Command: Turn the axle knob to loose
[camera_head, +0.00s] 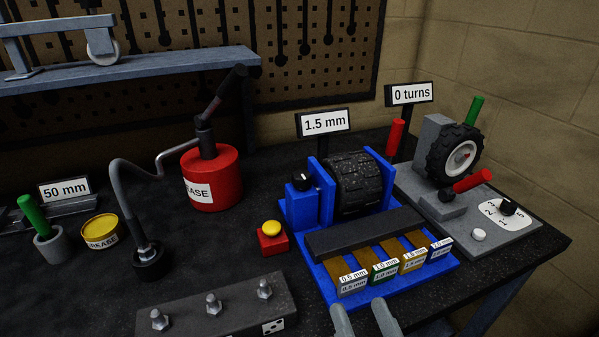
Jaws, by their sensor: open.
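A black knob (301,181) with a pale pointer mark sits on a blue block at the left side of a blue stand (327,207). The stand holds a black treaded wheel (355,184), and I take this to be the axle knob; no loose or tight label on it is legible. The sign (323,122) behind it reads 1.5 mm. My gripper (362,318) shows at the bottom edge as two grey fingertips set apart, open and empty. It is in front of the blue stand, apart from the knob.
A red button box (272,241) stands left of the stand, with a red grease pump (212,178) behind. Labelled gauge blocks (384,271) line the stand's front. A bolted plate (215,305) lies front left. A grey fixture (468,211) with a wheel and numbered dial stands right.

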